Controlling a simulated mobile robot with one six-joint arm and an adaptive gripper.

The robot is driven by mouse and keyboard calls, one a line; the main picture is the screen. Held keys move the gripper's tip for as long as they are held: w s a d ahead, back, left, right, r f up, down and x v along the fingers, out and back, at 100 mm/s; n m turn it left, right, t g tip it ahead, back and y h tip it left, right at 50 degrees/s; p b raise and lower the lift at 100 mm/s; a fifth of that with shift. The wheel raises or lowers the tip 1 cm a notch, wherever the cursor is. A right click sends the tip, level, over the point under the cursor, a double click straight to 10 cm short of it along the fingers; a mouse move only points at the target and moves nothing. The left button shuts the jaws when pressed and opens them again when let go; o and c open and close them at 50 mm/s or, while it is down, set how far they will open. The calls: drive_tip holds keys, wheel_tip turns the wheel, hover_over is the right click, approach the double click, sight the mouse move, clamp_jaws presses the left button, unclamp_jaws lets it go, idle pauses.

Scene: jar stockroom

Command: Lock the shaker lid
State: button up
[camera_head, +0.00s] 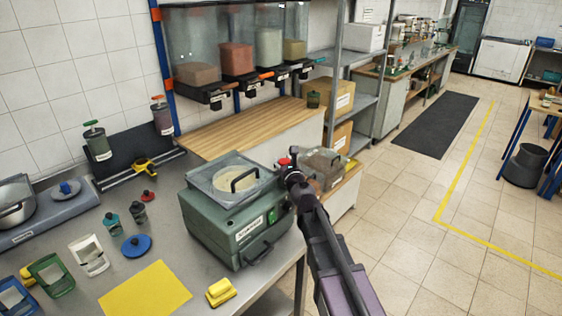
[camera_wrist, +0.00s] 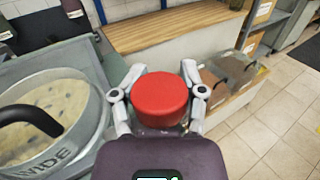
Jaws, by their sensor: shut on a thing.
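The shaker is a green box (camera_head: 228,237) on the bench edge in the head view. Its grey lid (camera_head: 205,187) lies on top, over a round sieve with a black handle (camera_head: 243,180). The wrist view shows the sieve (camera_wrist: 45,160) at the left, marked "WIDE". My gripper (camera_wrist: 160,88) is shut on a round red knob (camera_wrist: 160,100), one finger on each side. In the head view my gripper (camera_head: 288,170) is at the shaker's right rear corner, with the knob small beyond it. Whether the knob is joined to the shaker is hidden.
Bins with brown and green contents (camera_head: 325,168) stand right behind my gripper. A wooden counter (camera_head: 245,130) lies behind the shaker. Jars, a blue lid (camera_head: 137,245) and yellow blocks (camera_head: 220,292) lie on the bench at left.

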drive_tip(key=shift+s+d, duration=0.1)
drive_tip(key=shift+s, duration=0.05)
drive_tip(key=o, duration=1)
drive_tip(key=shift+c, duration=0.2)
drive_tip(key=v, duration=1.2)
